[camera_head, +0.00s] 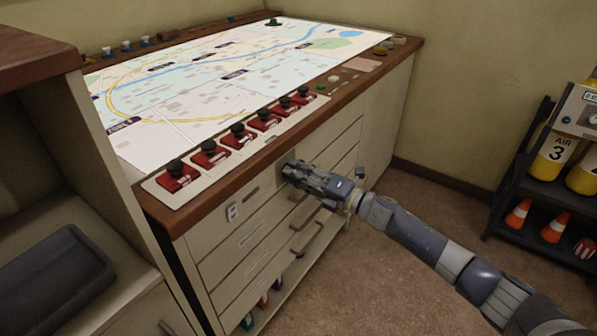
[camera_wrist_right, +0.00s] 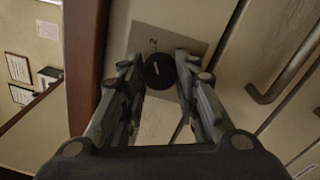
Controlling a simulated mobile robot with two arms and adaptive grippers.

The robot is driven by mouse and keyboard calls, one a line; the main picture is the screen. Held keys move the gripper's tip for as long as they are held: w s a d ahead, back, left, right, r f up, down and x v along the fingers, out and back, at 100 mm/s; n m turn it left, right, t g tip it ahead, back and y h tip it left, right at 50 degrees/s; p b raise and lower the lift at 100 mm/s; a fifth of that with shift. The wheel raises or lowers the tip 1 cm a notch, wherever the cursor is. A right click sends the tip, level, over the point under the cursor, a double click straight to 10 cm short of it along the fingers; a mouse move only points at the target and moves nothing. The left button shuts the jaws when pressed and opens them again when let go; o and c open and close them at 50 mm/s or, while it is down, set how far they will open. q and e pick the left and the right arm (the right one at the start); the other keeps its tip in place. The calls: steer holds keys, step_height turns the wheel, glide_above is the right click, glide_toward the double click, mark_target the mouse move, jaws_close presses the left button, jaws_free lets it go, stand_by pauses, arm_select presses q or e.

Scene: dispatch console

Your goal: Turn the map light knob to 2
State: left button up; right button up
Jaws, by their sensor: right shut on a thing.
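The map light knob (camera_wrist_right: 159,71) is a round black knob with a short white pointer line, on a grey label plate (camera_wrist_right: 184,46) on the cabinet front. A small "2" shows on the plate just beyond the knob in the right wrist view, and the pointer line points roughly toward it. Any other marks are hidden or too small to read. My right gripper (camera_wrist_right: 160,74) has its two fingers on either side of the knob, shut on it. In the head view my right gripper (camera_head: 288,171) is against the cabinet front and hides the knob. My left gripper is not in view.
The map table (camera_head: 400,52) has a wooden rim above the gripper, with several red blocks with black tops (camera_head: 209,155) along it. Drawer handles (camera_head: 306,238) stick out below. A shelf with yellow cylinders (camera_head: 552,158) and orange cones stands right. The floor between is clear.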

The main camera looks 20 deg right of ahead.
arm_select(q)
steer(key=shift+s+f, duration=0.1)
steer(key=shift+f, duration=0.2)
arm_select(e)
steer(key=o, duration=1.1)
steer(key=v, duration=1.2)
